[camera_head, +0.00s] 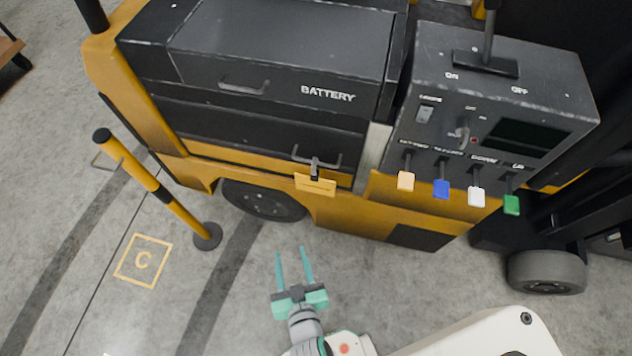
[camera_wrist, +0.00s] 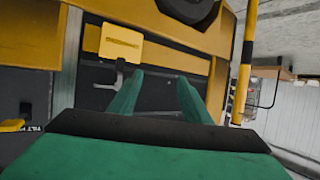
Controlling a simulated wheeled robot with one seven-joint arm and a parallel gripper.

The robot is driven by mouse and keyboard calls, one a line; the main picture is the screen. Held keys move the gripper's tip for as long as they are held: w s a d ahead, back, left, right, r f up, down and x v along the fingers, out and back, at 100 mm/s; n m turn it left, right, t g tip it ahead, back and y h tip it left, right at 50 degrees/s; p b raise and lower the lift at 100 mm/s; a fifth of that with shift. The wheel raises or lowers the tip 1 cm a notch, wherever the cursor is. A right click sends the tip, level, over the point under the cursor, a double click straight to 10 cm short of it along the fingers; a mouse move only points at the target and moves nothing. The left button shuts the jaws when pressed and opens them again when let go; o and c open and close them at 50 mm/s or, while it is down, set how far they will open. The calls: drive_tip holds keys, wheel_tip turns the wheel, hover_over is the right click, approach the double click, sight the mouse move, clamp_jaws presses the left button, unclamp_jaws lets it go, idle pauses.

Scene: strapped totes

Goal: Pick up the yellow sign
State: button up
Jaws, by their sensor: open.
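The yellow sign (camera_head: 315,185) is a small flat plate hanging from a dark latch or strap at the handle of the lower battery drawer on the forklift. In the wrist view the yellow sign (camera_wrist: 121,43) shows ahead, left of centre, beyond the fingertips. My gripper (camera_head: 293,250) has two teal fingers held apart, with nothing between them. It is in front of the forklift, lower in the head picture than the sign and apart from it. In the wrist view the fingers (camera_wrist: 157,80) point towards the drawer area.
The black and yellow forklift (camera_head: 345,212) fills the back. Its control box (camera_head: 490,110) carries several coloured tags, including another yellowish one (camera_head: 406,181). A yellow and black post (camera_head: 160,193) stands at left on a round base.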

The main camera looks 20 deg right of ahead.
drive_tip(key=w+d+f+m+g+h, duration=0.15)
drive_tip(key=w+d, duration=0.25)
drive_tip(key=w, duration=0.5)
drive_tip(key=m+g+h, duration=0.1)
drive_tip(key=m+h, duration=0.3)
approach(314, 177)
drive_tip(key=x, duration=0.7)
drive_tip(key=shift+w, duration=0.4)
drive_tip(key=x, duration=0.3)
drive_tip(key=shift+d+f, duration=0.2)
drive_tip(key=shift+d, duration=0.2)
drive_tip(key=shift+w+a, duration=0.1)
drive_tip(key=shift+w, duration=0.05)
clamp_jaws()
